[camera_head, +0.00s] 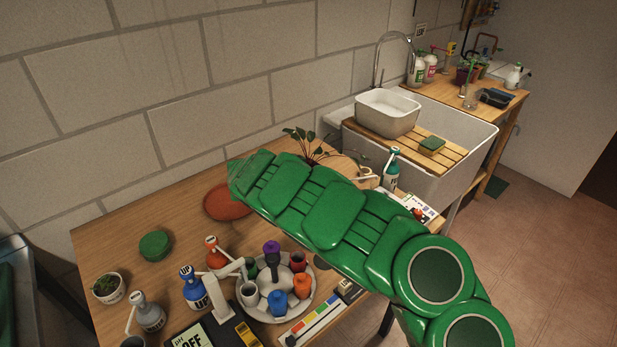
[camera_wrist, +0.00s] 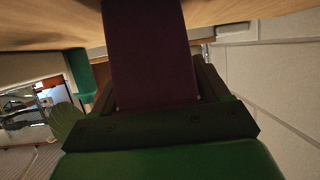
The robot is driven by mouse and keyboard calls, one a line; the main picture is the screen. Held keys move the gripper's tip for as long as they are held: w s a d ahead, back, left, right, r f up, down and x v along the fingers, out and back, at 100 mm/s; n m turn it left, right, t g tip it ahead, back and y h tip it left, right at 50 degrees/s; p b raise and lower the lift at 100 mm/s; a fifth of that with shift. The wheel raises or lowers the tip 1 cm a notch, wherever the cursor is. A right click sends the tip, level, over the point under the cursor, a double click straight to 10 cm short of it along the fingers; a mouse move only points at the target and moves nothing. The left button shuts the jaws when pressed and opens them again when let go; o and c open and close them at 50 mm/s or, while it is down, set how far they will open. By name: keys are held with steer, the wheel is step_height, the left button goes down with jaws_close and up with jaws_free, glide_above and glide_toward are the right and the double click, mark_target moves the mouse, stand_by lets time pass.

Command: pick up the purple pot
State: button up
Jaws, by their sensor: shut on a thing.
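In the wrist view my gripper (camera_wrist: 157,90) is shut on a dark purple, smooth-sided thing, which I take to be the purple pot (camera_wrist: 150,45). It fills the upper middle of that view between the fingers, and its top end runs out of the picture. In the head view my green arm reaches across the table and hides the gripper and the pot. Leaves of a plant (camera_head: 306,143) rise just behind the arm; I cannot tell whether they grow from the held pot.
A round grey tray (camera_head: 262,315) holds several small coloured containers, one purple-topped (camera_head: 271,248). Spray bottles (camera_head: 196,291), a green disc (camera_head: 155,245), a terracotta saucer (camera_head: 222,205) and a small potted plant (camera_head: 108,288) stand on the wooden table. A sink (camera_head: 470,150) lies beyond, near the wall.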

steer(key=shift+c, duration=0.8)
steer(key=shift+r, duration=0.1)
